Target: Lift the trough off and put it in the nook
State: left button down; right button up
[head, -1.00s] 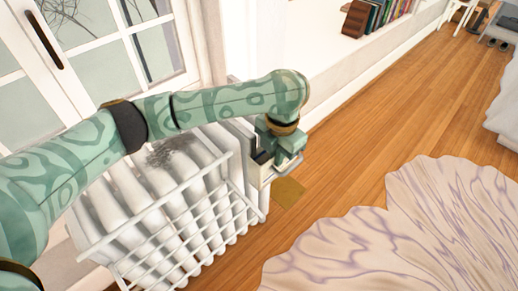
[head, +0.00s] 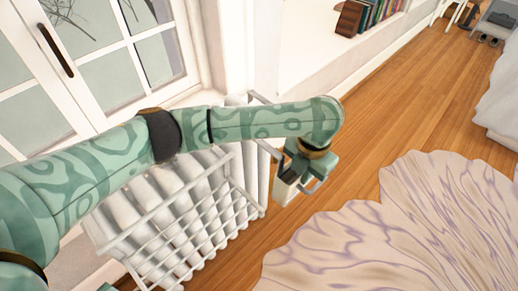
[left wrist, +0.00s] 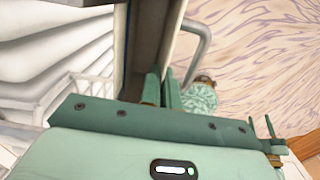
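The trough (head: 284,191) is a narrow pale box at the right end of the white radiator. My left gripper (head: 300,172) is above it, pointing down, and hides much of it. In the left wrist view the trough's long wall (left wrist: 172,38) runs between the two fingers (left wrist: 161,90), which are closed on it. A grey bent bar (left wrist: 205,45) shows beside that wall. The trough appears clear of the radiator, over the floor. The wall recess with a white ledge (head: 310,40), which looks like the nook, is at the top.
The white radiator (head: 195,185) has a wire rack (head: 190,235) on its front. Books (head: 375,14) and a brown block (head: 350,18) stand on the recess ledge. A pale wavy rug (head: 420,220) lies right; bare wooden floor (head: 400,110) lies between it and the wall.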

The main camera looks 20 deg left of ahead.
pick_arm(q)
jog(key=shift+s+d, duration=0.1)
jog(key=shift+d, duration=0.15)
jog(key=shift+s+d+r+p, duration=0.1)
jog(key=shift+s+d+p, duration=0.15)
jog(key=shift+d, duration=0.4)
jog(key=shift+s+d+r+p, duration=0.1)
jog(key=shift+s+d+p, duration=0.15)
jog(key=shift+d, duration=0.4)
jog(key=s+d+p, duration=0.1)
jog(key=s+d, duration=0.2)
jog(key=d, duration=0.7)
jog(key=shift+s+d+f, duration=0.15)
jog(key=shift+s+d, duration=0.15)
jog(key=shift+s, duration=0.1)
